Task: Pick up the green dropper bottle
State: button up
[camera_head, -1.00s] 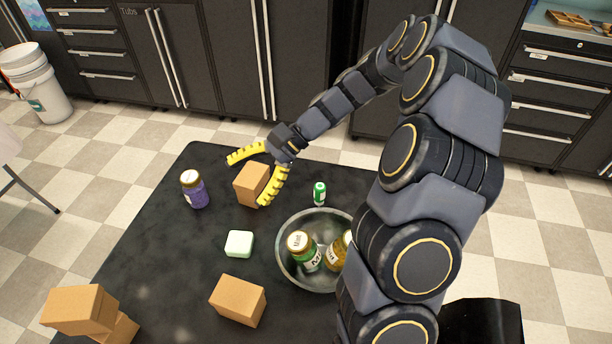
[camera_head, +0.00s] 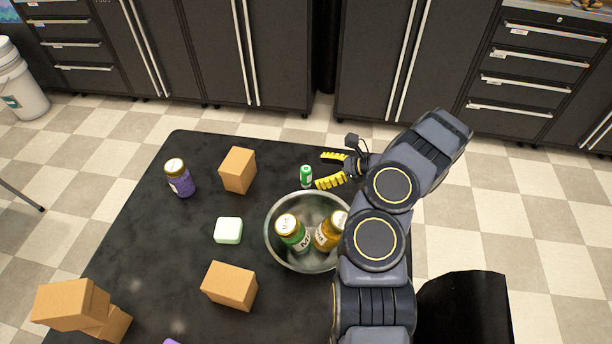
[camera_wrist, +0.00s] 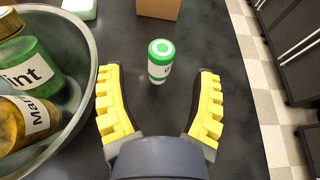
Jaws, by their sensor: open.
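The green dropper bottle (camera_head: 306,176) is small, with a green cap and a white label, and stands upright on the black table behind the metal bowl. My gripper (camera_head: 325,169), with yellow ridged fingers, is open just to the right of the bottle and points left at it. In the wrist view the bottle (camera_wrist: 160,62) stands centred just beyond the fingertips of my gripper (camera_wrist: 159,75), with a finger on each side and none visibly touching it.
The metal bowl (camera_head: 272,247) holds a green jar (camera_head: 293,236) and an amber jar (camera_head: 327,236), close to one finger. A cardboard box (camera_head: 238,170), a purple bottle (camera_head: 180,180), a pale green soap (camera_head: 228,230) and more boxes (camera_head: 229,286) stand on the table.

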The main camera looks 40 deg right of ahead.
aim_at(305, 169)
jog(key=x, duration=0.4)
jog(key=shift+w+a, duration=0.15)
jog(key=shift+w, duration=0.1)
jog(key=shift+c, duration=0.3)
jog(key=c, duration=1)
jog(key=shift+c, duration=0.2)
jog(key=shift+r, duration=0.2)
